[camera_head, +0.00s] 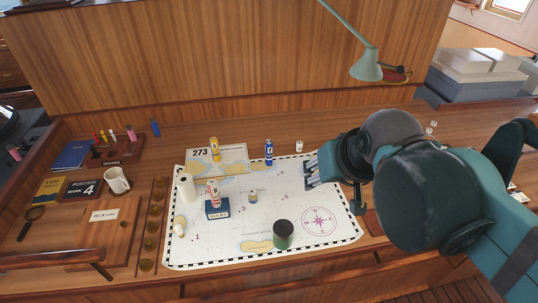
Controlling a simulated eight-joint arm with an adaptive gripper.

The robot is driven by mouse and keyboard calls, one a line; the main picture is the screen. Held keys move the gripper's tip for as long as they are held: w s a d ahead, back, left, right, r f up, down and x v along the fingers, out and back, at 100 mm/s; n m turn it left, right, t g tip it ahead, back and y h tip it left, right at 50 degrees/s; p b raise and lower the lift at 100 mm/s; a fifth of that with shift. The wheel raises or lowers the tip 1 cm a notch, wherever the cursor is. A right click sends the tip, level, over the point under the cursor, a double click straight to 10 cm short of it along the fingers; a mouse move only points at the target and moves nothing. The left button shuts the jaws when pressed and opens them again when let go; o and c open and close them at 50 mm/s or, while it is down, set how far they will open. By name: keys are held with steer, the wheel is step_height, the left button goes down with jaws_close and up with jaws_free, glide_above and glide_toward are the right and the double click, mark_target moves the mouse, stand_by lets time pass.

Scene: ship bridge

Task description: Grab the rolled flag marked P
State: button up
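Several small upright rolls stand on the white chart (300,235). A blue roll with a pale label (268,153) stands near the back edge. A yellow one (214,150) stands to its left, by a sheet marked 273. A red and white one (213,193) stands on a blue block (217,209). The letters on the rolls are too small to read, so I cannot tell which is marked P. My gripper (311,173) is over the right part of the chart, pointing left, apart from the blue roll. Its fingers are too small and dark to show whether they are open.
A white cylinder (187,187), a small jar (253,196) and a dark green cup (283,234) stand on the chart. A small white bottle (299,146) is behind my gripper. A green lamp (366,66) hangs above. A mug (117,180) and books are at left.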

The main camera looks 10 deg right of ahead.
steer(key=w+a+r+m+g+p, duration=0.1)
steer(key=w+r+m, duration=0.2)
steer(key=w, duration=0.2)
steer(key=w+r+m+g, duration=0.1)
steer(key=w+r+m, duration=0.2)
steer(key=w, duration=0.3)
steer(key=m+g+p, duration=0.3)
steer(key=m+g, duration=0.2)
steer(key=m, duration=1.1)
glide_above(269, 142)
step_height(269, 142, down, 7)
step_height(269, 142, down, 24)
steer(key=shift+a+f, duration=0.1)
steer(key=shift+f, duration=1.3)
steer(key=shift+f, duration=0.15)
